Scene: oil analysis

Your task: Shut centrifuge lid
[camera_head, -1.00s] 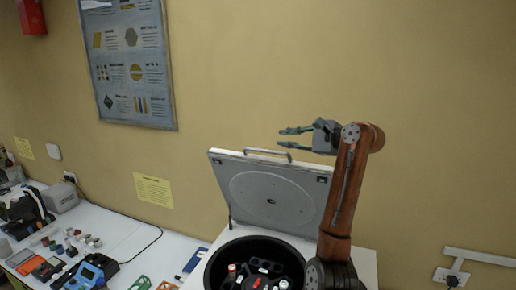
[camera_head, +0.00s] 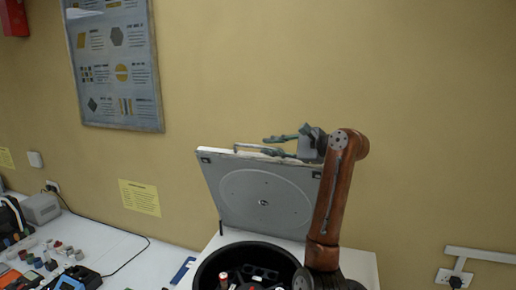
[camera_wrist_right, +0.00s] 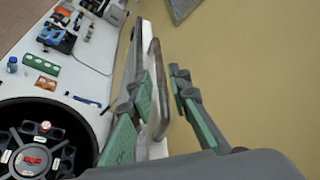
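The centrifuge lid (camera_head: 248,188) is a grey-white panel standing open, tilted back at the rear of the centrifuge. Its metal handle (camera_head: 258,150) is on the top edge and partly covered by my right gripper. My right gripper (camera_head: 275,145) is open at that edge, reaching in from the right. In the right wrist view its fingers (camera_wrist_right: 157,98) stand apart on either side of the handle (camera_wrist_right: 155,75), with a gap on the right. The centrifuge bowl (camera_wrist_right: 88,115) is black and open, with a rotor (camera_wrist_right: 30,158) carrying a red-centred hub. My left gripper is out of view.
A white bench (camera_head: 140,258) to the left holds small vials (camera_head: 65,249), a blue device and other instruments. A yellow wall with a framed poster (camera_head: 118,65) stands close behind the lid. The space above the bowl is clear.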

